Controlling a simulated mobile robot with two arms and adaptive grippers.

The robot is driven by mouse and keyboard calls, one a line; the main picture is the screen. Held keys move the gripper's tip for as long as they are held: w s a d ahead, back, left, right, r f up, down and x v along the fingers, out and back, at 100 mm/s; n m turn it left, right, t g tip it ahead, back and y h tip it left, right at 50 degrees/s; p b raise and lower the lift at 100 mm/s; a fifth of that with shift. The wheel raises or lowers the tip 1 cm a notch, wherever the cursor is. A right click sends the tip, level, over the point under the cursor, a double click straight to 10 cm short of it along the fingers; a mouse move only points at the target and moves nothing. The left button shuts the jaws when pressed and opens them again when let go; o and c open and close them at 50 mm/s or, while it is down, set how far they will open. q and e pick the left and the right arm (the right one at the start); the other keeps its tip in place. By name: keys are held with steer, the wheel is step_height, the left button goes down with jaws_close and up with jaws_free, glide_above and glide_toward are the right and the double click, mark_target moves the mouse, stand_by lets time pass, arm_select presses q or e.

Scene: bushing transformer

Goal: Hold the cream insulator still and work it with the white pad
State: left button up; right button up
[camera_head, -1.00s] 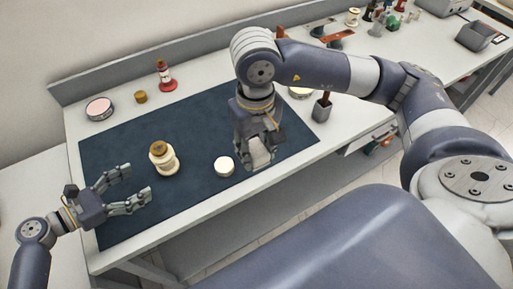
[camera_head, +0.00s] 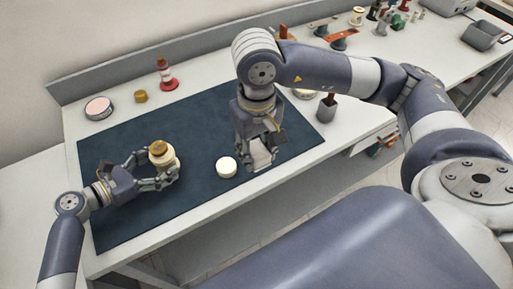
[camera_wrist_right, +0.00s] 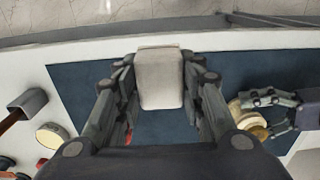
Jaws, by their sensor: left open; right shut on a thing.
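The cream insulator (camera_head: 164,154) stands upright on the dark mat, with a brown-gold top. My left gripper (camera_head: 160,169) is open, with its fingers reaching around the insulator's sides; I cannot tell whether they touch it. Both also show at the right of the right wrist view, the insulator (camera_wrist_right: 243,112) beside the left gripper's fingers (camera_wrist_right: 270,104). My right gripper (camera_head: 259,149) is shut on the white pad (camera_head: 262,158) over the right part of the mat. The pad (camera_wrist_right: 160,78) shows between its fingers in the right wrist view.
A round white-topped item (camera_head: 226,167) sits on the mat (camera_head: 205,125) between the grippers. A red-based post (camera_head: 165,77), a small brass piece (camera_head: 140,96) and a round tin (camera_head: 98,107) stand behind the mat. A grey holder (camera_head: 327,106) stands to its right.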

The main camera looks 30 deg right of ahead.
arm_select(q)
steer(key=shift+w+d+f, duration=0.15)
steer(key=shift+d, duration=0.15)
steer(key=c, duration=0.8)
steer(key=shift+o, duration=0.2)
stand_by(0.4)
